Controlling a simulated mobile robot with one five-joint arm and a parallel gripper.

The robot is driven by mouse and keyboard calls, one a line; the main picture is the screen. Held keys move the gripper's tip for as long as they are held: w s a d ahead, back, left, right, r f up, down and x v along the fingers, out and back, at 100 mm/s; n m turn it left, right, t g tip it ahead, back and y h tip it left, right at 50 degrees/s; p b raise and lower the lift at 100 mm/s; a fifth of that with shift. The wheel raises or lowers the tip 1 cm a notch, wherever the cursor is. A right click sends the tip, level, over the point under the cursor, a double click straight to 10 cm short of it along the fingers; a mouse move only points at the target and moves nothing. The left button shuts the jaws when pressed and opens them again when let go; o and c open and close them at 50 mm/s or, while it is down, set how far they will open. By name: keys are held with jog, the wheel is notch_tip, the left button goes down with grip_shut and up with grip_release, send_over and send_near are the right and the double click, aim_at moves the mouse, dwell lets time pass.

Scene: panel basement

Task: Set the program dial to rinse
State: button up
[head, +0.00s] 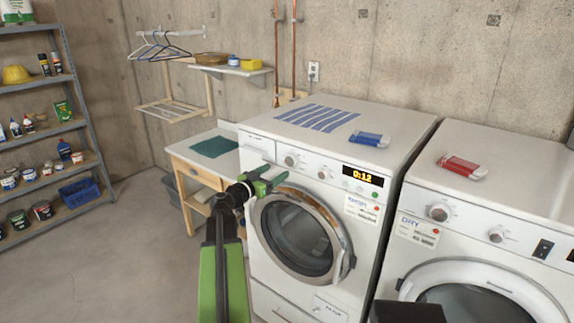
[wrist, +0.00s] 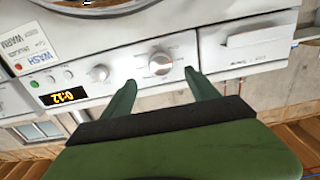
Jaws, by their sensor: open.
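The washer (head: 330,225) has a white front panel with two round knobs. The larger, silver-white knob (head: 291,160), with small marks around it, looks like the program dial. In the wrist view, which is upside down, this dial (wrist: 160,63) lies beyond and between my fingertips, apart from them. The marks are too small to read, so its setting cannot be told. The smaller knob (head: 323,174) is to its right; it also shows in the wrist view (wrist: 113,74). My gripper (head: 276,175) is open and empty, in front of the panel and below-left of the dial.
The washer's amber display (head: 362,176) reads 0:12. The dryer (head: 480,225) stands at right. Blue-striped cloth (head: 318,117) and a blue box (head: 370,139) lie on the washer top. A wooden table (head: 205,165) and a shelf rack (head: 50,130) stand left. Floor at lower left is clear.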

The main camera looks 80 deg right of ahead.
aim_at(290, 162)
jog(key=x, duration=0.8)
jog(key=shift+s+d, duration=0.1)
jog(key=shift+d, duration=0.05)
jog(key=shift+c, duration=0.2)
jog(key=shift+f, duration=0.1)
jog(key=c, duration=1.3)
jog(key=shift+n, duration=3.2)
